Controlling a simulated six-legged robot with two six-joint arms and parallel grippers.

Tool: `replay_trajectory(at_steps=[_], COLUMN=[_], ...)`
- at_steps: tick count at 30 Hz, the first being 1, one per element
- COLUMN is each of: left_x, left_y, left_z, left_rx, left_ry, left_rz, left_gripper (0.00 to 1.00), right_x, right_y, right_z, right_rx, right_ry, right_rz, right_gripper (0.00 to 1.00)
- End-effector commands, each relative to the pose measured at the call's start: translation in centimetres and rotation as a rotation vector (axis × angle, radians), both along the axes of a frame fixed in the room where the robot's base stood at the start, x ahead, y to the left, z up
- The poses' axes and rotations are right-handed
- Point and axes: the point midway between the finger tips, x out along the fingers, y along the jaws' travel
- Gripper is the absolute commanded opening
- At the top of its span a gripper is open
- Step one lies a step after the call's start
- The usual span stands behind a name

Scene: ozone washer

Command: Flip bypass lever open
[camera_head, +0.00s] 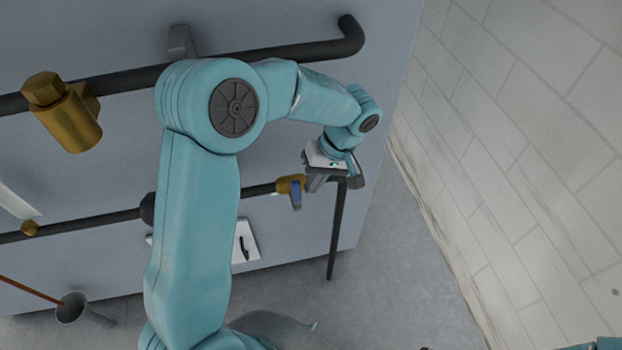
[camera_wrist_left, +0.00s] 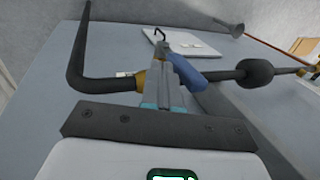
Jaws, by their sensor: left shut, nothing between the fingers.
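The bypass lever is a small blue handle (camera_head: 296,197) on a brass valve (camera_head: 288,184) in the lower dark pipe. It hangs down from the valve in the head view. My left gripper (camera_head: 312,184) is just right of the lever, its fingers shut and empty. In the left wrist view the closed fingers (camera_wrist_left: 172,88) lie close beside the blue lever (camera_wrist_left: 208,78), over the brass valve (camera_wrist_left: 152,78) and partly hiding it. I cannot tell whether they touch the lever. My right gripper is not in view.
An upper dark pipe (camera_head: 275,54) with a large brass fitting (camera_head: 70,115) crosses the grey panel behind my left arm. A white plate with a black handle (camera_head: 245,243) sits below the lower pipe. A tiled wall (camera_head: 530,150) stands to the right. A grey funnel (camera_head: 72,308) is at lower left.

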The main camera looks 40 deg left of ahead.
Motion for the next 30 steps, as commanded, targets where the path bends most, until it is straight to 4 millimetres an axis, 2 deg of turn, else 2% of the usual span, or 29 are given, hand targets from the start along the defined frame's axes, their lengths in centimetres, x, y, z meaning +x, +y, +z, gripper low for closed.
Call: replay_trajectory(at_steps=[14, 30], left_x=[-0.5, -1.1], left_y=[0.4, 1.0], left_z=[0.0, 0.2], left_rx=[-0.002, -0.056], left_ry=[-0.001, -0.066], left_rz=[-0.001, 0.001], left_gripper=[0.0, 0.0], right_x=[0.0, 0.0], right_y=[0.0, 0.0], right_z=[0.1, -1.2], right_rx=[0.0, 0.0], right_ry=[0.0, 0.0], right_rz=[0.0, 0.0], right_gripper=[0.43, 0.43])
